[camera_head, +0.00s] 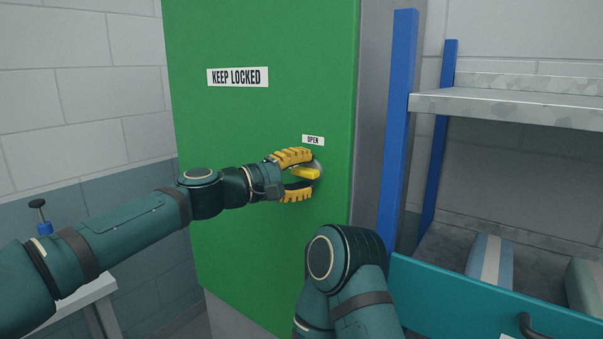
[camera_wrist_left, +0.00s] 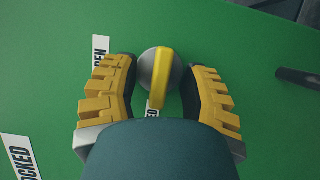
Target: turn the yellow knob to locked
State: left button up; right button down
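The yellow knob (camera_head: 306,173) is a bar on a round grey base, mounted on the green door (camera_head: 250,120). In the left wrist view the yellow knob (camera_wrist_left: 162,75) lies lengthwise between the fingers, its lower end partly over a label ending in "ED" (camera_wrist_left: 152,119). An "OPEN" label (camera_head: 313,140) is above the knob in the head view. My left gripper (camera_head: 297,175) is open around the knob, one finger above and one below, with gaps to the bar. My right arm shows at the bottom centre; its gripper is out of view.
A "KEEP LOCKED" sign (camera_head: 238,77) is higher on the door. Right of the door stands a shelf rack with blue posts (camera_head: 398,130) and a teal drawer (camera_head: 480,300). A dark bar-like part (camera_wrist_left: 298,78) shows at the right in the wrist view.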

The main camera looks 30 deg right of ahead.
pick_arm(q)
jog(key=shift+w+a, duration=0.1)
jog(key=shift+a, duration=0.1)
jog(key=a, duration=1.1)
jog(key=shift+a, duration=0.4)
jog(key=shift+f, duration=0.1)
jog(key=a+f+n+t+y, duration=0.1)
jog(key=a+f+y, duration=0.2)
jog(key=f, duration=0.9)
jog(key=a+f+t+y, duration=0.1)
jog(key=a+f+y, duration=0.15)
jog(key=f, duration=0.85)
jog(key=a+f+n+t+y, duration=0.1)
jog(key=a+f+y, duration=0.2)
jog(key=f, duration=0.9)
jog(key=s+a+f+g+y, duration=0.1)
jog(key=s+a+f+y, duration=0.4)
jog(key=s+a+f, duration=1.3)
jog(key=a+f, duration=0.3)
jog(key=shift+s+a+f+y, duration=0.15)
jog(key=shift+a+f+y, duration=0.05)
jog(key=shift+f+y, duration=0.15)
